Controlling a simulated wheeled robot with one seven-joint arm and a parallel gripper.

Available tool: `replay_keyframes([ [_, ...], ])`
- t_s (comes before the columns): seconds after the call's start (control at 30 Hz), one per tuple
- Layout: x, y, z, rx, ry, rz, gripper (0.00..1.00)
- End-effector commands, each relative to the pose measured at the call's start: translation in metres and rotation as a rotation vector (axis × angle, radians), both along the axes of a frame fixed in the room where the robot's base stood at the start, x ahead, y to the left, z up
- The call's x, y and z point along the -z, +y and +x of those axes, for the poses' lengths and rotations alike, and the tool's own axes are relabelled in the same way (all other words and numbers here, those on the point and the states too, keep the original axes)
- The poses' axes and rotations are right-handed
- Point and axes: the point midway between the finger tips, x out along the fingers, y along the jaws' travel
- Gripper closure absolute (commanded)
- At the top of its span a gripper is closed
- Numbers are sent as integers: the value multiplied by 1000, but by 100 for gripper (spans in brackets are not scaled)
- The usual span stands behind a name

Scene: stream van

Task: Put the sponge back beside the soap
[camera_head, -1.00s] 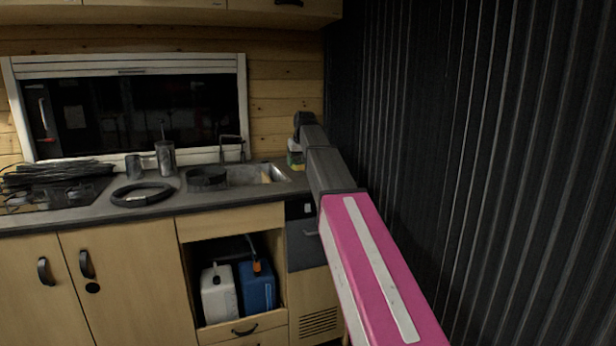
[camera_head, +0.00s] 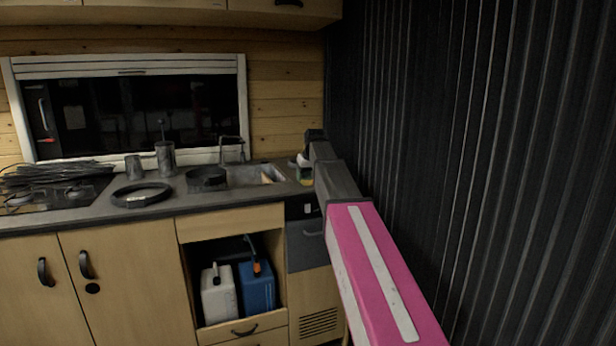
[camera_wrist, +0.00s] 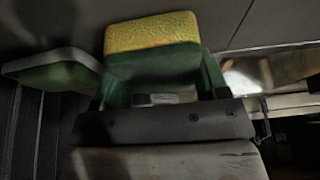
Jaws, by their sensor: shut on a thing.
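The sponge (camera_wrist: 151,32), yellow with a green side, is held in my gripper (camera_wrist: 157,78) in the wrist view. The fingers look green, so where they end and the sponge's green side begins is hard to tell. I cannot tell whether the sponge touches the counter.
The sink (camera_head: 250,175) with its tap (camera_head: 232,145) lies left of the sponge. The dark ribbed wall (camera_head: 460,150) is close on the right of my arm.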

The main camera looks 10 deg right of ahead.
Motion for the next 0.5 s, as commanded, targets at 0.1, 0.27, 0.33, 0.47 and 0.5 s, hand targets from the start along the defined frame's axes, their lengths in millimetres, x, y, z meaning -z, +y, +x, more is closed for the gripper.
replay_keyframes([
  [0.1, 2, 0, 0, 0, 0, 0, 19],
  [0.27, 2, 0, 0, 0, 0, 0, 7],
  [0.33, 2, 0, 0, 0, 0, 0, 7],
  [0.47, 0, 0, 0, 0, 0, 0, 7],
  [0.5, -2, 0, 0, 0, 0, 0, 7],
])
